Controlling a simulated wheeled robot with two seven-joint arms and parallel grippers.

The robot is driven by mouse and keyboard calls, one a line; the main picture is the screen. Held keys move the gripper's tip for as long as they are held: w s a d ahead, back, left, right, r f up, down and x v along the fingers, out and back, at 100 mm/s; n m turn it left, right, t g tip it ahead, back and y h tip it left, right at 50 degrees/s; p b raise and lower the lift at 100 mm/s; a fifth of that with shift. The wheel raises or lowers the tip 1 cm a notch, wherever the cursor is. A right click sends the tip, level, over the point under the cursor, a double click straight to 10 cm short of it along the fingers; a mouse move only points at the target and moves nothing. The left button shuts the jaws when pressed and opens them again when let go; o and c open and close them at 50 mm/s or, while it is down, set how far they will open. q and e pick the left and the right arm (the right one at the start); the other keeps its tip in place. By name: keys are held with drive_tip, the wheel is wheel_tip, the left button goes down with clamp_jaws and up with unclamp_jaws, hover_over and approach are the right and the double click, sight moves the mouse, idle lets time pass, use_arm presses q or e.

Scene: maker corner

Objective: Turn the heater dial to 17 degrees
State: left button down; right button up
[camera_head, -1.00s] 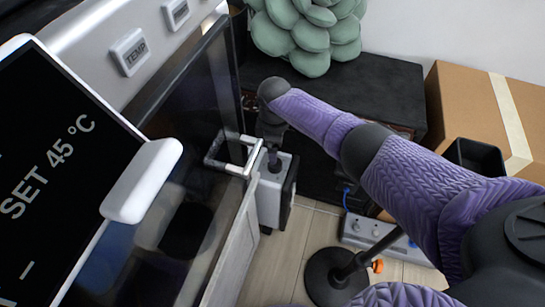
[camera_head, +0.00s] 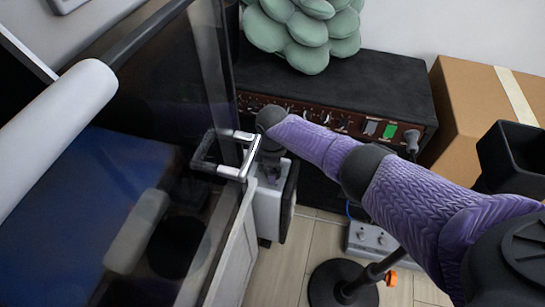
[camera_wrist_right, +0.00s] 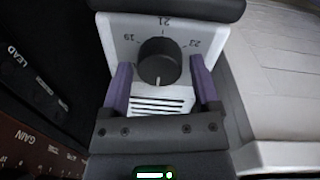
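The heater (camera_head: 268,214) is a small pale box with dark side panels, standing on the floor beside the glass-fronted machine. In the right wrist view its white face (camera_wrist_right: 118,32) carries a round dark dial (camera_wrist_right: 159,62). The numbers 19, 21 and 23 show around the dial's upper side, and a small white mark shows near its lower edge. My right gripper (camera_wrist_right: 161,78) has its two purple fingers on either side of the dial, with gaps, so it is open. In the head view my right gripper (camera_head: 272,160) is at the heater's top, partly hidden.
The machine's chrome handle (camera_head: 226,158) is close to the left of my right gripper. A black amplifier (camera_head: 385,85) with a green switch stands behind. A grey pedal box (camera_head: 372,240), a round black stand base (camera_head: 342,284) and a cardboard box (camera_head: 460,105) are to the right.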

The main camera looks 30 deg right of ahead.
clamp_jaws()
use_arm(q)
drive_tip(key=shift+s, duration=0.1)
use_arm(e)
drive_tip(key=shift+m, duration=0.6)
drive_tip(key=shift+m+p, duration=0.35)
drive_tip(key=shift+m, duration=0.35)
drive_tip(key=m, duration=0.2)
drive_tip(key=shift+m, duration=0.3)
drive_tip(key=m, duration=0.3)
drive_tip(key=shift+m, duration=0.3)
use_arm(q)
drive_tip(key=shift+s+r, duration=0.15)
drive_tip(key=shift+s, duration=1.65)
use_arm(e)
drive_tip(key=shift+m, duration=1.4)
